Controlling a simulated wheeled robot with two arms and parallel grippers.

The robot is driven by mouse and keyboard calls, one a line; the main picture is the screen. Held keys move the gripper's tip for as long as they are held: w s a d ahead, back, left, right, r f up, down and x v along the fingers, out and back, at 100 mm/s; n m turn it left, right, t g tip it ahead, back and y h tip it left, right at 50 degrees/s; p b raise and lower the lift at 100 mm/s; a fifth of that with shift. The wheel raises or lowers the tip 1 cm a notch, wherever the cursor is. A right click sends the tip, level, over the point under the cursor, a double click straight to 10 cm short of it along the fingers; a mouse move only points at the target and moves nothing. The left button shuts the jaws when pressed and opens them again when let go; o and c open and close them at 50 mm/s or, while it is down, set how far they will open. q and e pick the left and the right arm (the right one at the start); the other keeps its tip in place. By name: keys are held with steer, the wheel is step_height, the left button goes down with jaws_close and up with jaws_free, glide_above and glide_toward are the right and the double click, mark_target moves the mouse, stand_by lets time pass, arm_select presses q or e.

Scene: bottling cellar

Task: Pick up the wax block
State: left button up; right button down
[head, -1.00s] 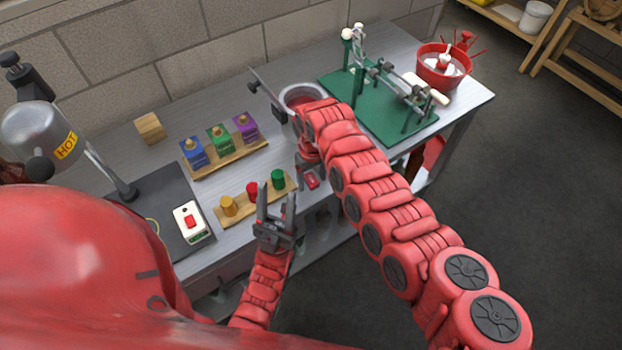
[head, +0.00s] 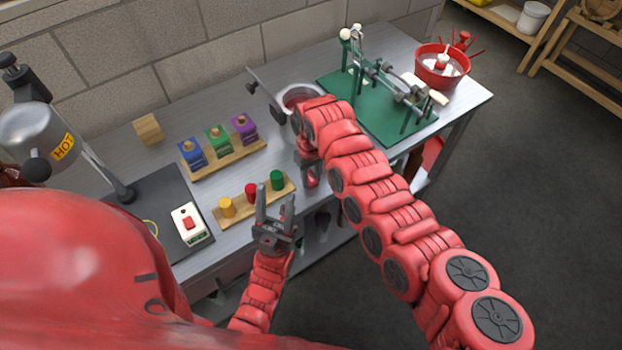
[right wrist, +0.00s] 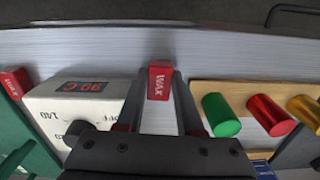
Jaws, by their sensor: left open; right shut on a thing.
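The wax block (right wrist: 160,80) is a small red block with white "WAX" lettering in the right wrist view. My right gripper (right wrist: 160,98) is shut on it, one finger on each side. In the head view, the wax block (head: 312,178) shows below my right gripper, near the bench's front edge. The gripper and arm partly hide it, and I cannot tell how far it is above the bench. My left gripper (head: 275,203) is open and empty, fingers up, at the front of the wooden rack (head: 240,213).
The rack holds yellow, red and green (right wrist: 222,115) cylinders. A white heater box (right wrist: 75,98) reading 99 C stands left of the gripper in the wrist view; its pot (head: 283,95) is behind my right arm. A green board (head: 345,85) carries a metal stand, right.

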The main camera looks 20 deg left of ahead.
steer(key=shift+r, duration=0.3)
steer(key=shift+s+d+r+b, duration=0.1)
steer(key=shift+s+r+b, duration=0.15)
steer(key=shift+r+b, duration=0.6)
steer(key=s+d, duration=0.1)
steer(key=s, duration=0.1)
steer(key=s+d, duration=0.1)
steer(key=s, duration=0.1)
steer(key=shift+s+d+r, duration=0.1)
steer(key=shift+d+r, duration=0.2)
steer(key=shift+r, duration=0.1)
steer(key=s+d+r+p, duration=0.1)
steer(key=s+d+p, duration=0.3)
steer(key=s, duration=0.5)
steer(key=shift+d, duration=0.75)
